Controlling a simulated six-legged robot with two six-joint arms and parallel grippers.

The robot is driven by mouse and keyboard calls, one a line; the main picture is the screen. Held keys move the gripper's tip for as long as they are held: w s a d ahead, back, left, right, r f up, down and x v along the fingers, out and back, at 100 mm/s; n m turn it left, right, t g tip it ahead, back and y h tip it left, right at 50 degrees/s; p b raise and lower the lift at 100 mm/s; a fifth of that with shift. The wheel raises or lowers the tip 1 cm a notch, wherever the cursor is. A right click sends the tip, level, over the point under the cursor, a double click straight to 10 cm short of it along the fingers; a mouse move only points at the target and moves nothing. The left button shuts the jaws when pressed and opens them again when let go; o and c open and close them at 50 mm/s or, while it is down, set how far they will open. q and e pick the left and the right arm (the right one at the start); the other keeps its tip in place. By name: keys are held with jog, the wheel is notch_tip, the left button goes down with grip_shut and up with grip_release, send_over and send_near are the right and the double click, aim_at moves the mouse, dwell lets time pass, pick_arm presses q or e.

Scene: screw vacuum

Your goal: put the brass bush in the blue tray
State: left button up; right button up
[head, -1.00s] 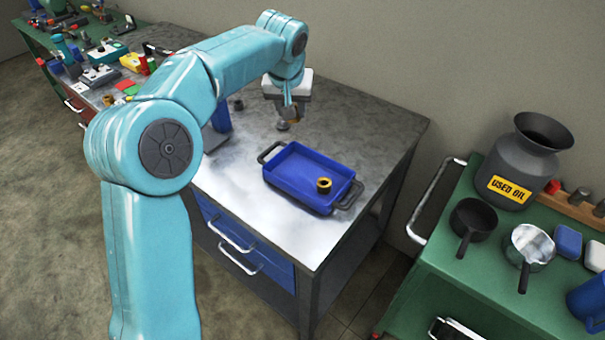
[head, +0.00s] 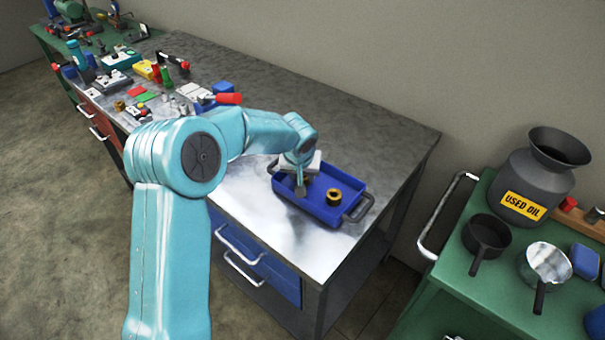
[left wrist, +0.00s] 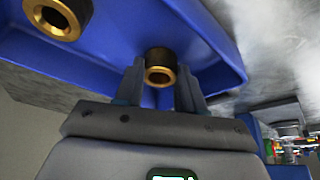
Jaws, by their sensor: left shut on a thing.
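The blue tray (head: 312,207) lies on the metal bench, and its blue floor and wall also show in the left wrist view (left wrist: 112,48). My left gripper (head: 301,186) points down over the tray's left part. Its two fingers are shut on a brass bush (left wrist: 160,72), a short dark ring with a brass-coloured rim. I cannot tell whether this bush touches the tray floor. A second, similar brass bush (head: 334,197) sits in the tray's right part, also visible at upper left in the left wrist view (left wrist: 58,16). My right gripper is not in view.
Several small parts and tools stand on the bench's far left (head: 155,75). A green cart (head: 425,285) at right holds a used-oil can (head: 530,190), a dark pan (head: 486,235) and a steel pan (head: 549,262). The bench behind the tray is clear.

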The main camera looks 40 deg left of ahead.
pick_arm(q)
jog(key=shift+s+r, duration=0.1)
jog(key=shift+r, duration=0.05)
jog(key=o, duration=1.2)
jog(key=shift+f, duration=0.25)
jog(key=shift+r, duration=0.1)
jog(key=shift+r, duration=0.2)
jog(key=shift+d+r, duration=0.1)
jog(key=shift+r, duration=0.2)
jog(key=v, duration=1.1)
jog(key=shift+s, duration=0.2)
